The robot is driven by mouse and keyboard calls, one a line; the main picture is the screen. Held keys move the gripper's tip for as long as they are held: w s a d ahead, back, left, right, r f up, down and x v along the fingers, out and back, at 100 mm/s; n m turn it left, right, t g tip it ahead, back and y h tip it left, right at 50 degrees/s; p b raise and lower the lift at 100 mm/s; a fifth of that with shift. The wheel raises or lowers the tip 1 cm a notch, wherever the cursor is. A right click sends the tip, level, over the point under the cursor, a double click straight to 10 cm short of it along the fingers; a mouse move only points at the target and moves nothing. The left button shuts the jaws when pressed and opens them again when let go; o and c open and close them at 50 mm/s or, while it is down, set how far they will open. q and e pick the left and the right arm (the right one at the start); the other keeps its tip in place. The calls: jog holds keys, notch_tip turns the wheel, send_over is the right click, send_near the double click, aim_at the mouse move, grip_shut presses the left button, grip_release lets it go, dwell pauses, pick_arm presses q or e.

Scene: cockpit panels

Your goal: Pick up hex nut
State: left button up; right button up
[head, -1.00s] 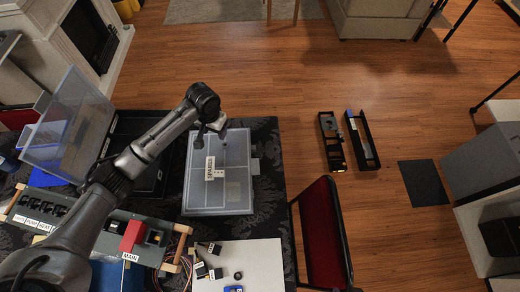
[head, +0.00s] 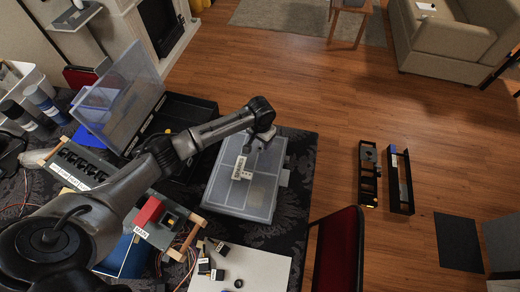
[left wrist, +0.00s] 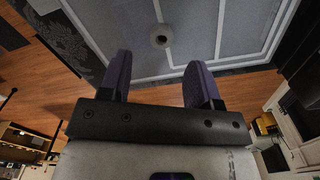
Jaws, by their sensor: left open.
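A small grey round piece with a dark centre (left wrist: 160,37) shows in the left wrist view on the pale divided surface of the box; it may be the hex nut, but its sides are too blurred to tell. My left gripper (left wrist: 158,68) is open, with two purple-grey fingers apart and nothing between them. The round piece is beyond the fingertips, between their lines. In the head view my left gripper (head: 264,139) hangs over the far part of the grey lidded box (head: 228,208), which bears a white label (head: 239,166). My right gripper is not in view.
A clear upright lid (head: 118,100) and black case (head: 190,110) stand left of the box. A panel with a red block (head: 148,212) is at front left. A white board (head: 255,270) holds small black parts and a dark ring (head: 238,283). A red chair (head: 340,250) is right.

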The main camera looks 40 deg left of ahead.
aim_at(260, 148)
pick_arm(q)
jog(key=shift+f+b, duration=0.45)
jog(key=shift+f, duration=1.95)
jog(key=c, duration=1)
jog(key=shift+r, duration=0.1)
